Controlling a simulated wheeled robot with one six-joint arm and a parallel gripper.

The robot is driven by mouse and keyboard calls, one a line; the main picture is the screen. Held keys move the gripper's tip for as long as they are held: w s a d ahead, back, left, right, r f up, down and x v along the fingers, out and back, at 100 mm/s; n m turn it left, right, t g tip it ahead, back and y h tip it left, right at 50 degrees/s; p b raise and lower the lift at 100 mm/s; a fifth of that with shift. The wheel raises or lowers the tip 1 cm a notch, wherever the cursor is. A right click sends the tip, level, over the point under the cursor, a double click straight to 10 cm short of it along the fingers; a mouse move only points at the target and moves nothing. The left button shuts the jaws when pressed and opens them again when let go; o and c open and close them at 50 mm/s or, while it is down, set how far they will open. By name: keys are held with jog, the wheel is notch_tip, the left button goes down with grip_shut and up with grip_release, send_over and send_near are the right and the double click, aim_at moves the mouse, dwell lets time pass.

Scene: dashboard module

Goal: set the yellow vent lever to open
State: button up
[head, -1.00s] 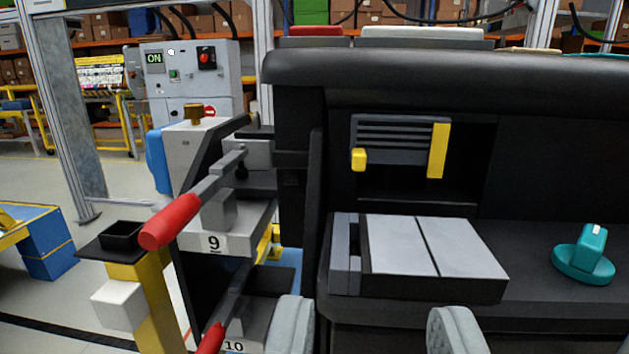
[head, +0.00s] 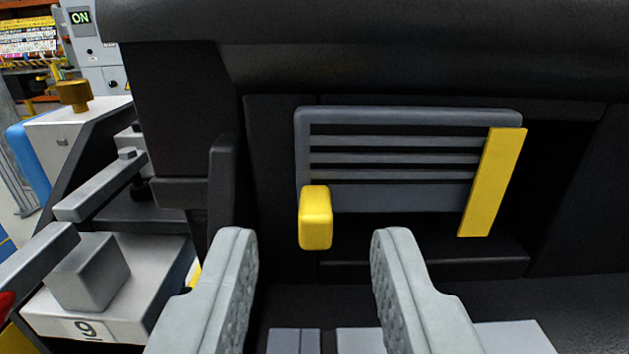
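A grey slatted vent (head: 395,117) is set in the dark dashboard. At its lower left corner a small yellow block-shaped lever (head: 316,218) sticks out towards me. A flat yellow strip (head: 492,183) stands slightly tilted along the vent's right side. My gripper (head: 315,245) is open and empty, its two grey fingers well apart. In the picture the yellow lever lies between and just above the fingertips. I see no contact between fingers and lever.
A black ledge (head: 425,265) runs below the vent. Light grey panels (head: 512,338) lie lower down, partly behind my fingers. On the left stands a grey fixture marked 9 (head: 86,328) with lever arms. The dashboard's padded top overhangs above.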

aim_at(380, 196)
jog(key=shift+w+d, duration=0.1)
jog(key=shift+w, duration=0.8)
grip_shut()
jog(key=shift+d, duration=1.35)
grip_release()
jog(key=shift+s, duration=0.1)
jog(key=s, duration=1.7)
jog(key=shift+s+a, duration=0.15)
jog(key=shift+a, duration=0.2)
